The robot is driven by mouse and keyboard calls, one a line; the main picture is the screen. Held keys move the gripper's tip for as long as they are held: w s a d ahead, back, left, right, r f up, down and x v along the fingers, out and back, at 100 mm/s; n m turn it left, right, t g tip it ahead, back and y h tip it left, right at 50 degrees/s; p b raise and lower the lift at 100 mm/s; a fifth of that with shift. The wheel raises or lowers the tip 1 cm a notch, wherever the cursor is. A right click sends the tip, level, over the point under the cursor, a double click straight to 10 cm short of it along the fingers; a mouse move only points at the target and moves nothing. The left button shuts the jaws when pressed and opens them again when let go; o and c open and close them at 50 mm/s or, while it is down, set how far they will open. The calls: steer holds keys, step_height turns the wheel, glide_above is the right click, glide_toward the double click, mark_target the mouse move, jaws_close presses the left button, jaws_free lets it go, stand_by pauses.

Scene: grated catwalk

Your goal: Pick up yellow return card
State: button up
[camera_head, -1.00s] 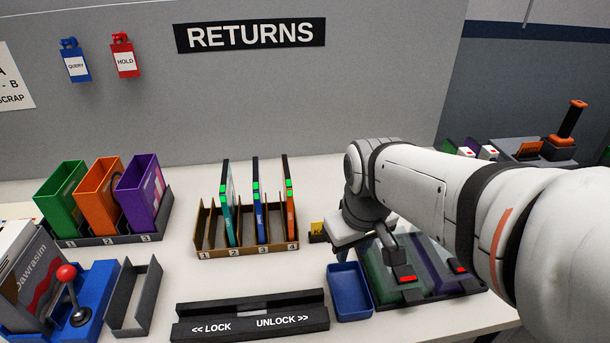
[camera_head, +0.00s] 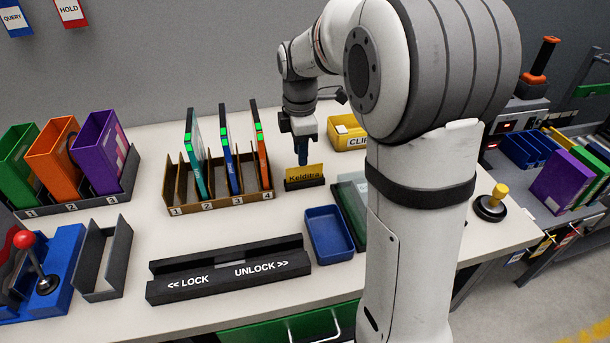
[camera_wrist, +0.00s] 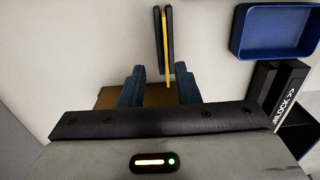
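The yellow return card (camera_head: 306,172), marked "Kelditra", stands upright in a small black holder (camera_head: 305,184) to the right of the numbered rack. My gripper (camera_head: 301,156) points down just above and behind the card in the head view. In the wrist view the card is a thin yellow strip (camera_wrist: 167,50) between the holder's two dark walls. The blue fingers (camera_wrist: 160,88) are spread apart, with a gap between them and nothing held. The card's near end lies between and beyond the fingertips in that view.
A brown rack (camera_head: 222,200) with slim cases stands left of the card. A blue tray (camera_head: 329,234) is in front, with the lock bar (camera_head: 230,268) to its left. A yellow bin (camera_head: 347,133) stands behind right, partly hidden by my arm.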

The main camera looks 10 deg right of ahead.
mark_target(301, 170)
steer(key=f, duration=0.2)
steer(key=s+f, duration=0.1)
steer(key=f, duration=0.1)
steer(key=shift+f, duration=0.4)
steer(key=shift+w+f, duration=0.1)
steer(key=shift+f, duration=0.35)
jaws_close()
